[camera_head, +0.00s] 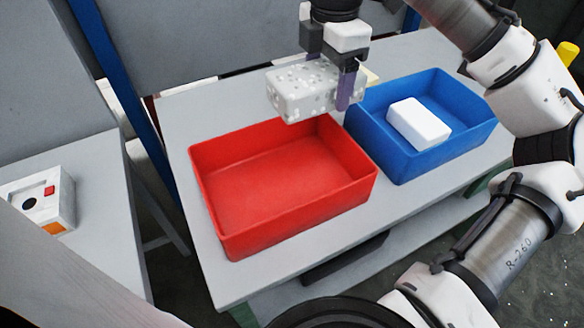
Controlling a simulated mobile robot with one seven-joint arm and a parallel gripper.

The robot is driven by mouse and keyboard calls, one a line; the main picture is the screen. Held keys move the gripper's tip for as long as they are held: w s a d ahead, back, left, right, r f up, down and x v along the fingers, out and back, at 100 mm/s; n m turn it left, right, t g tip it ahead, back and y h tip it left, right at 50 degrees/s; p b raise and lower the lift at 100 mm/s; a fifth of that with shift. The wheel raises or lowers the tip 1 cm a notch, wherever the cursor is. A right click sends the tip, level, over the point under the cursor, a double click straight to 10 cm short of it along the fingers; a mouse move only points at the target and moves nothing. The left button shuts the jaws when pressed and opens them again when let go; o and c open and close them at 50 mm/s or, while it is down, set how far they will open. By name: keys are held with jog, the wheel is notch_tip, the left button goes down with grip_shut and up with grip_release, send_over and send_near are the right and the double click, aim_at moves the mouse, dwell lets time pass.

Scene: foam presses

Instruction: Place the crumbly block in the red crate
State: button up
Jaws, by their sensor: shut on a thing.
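The crumbly block (298,91) is a grey-white speckled block. My gripper (345,85) is shut on it from above, with one dark finger across its near right side; the other finger is mostly hidden behind the block. The block hangs in the air, and in the picture it overlaps the far rim of the red crate. The red crate (290,215) stands on the grey table, open at the top and empty inside.
A blue crate (408,172) with a smooth white block (419,123) in it stands just right of the red crate. A box with a red button (40,197) sits on a surface at left. A blue post (118,80) rises behind the table's left end.

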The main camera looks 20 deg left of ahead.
aim_at(317, 173)
notch_tip(317, 173, down, 20)
jog(key=shift+s+r+p, duration=0.15)
jog(key=shift+p, duration=0.25)
jog(key=shift+f, duration=0.2)
jog(key=o, duration=1)
jog(key=shift+c, duration=0.2)
notch_tip(317, 173, up, 12)
jog(key=b, duration=0.1)
jog(key=shift+r, duration=0.2)
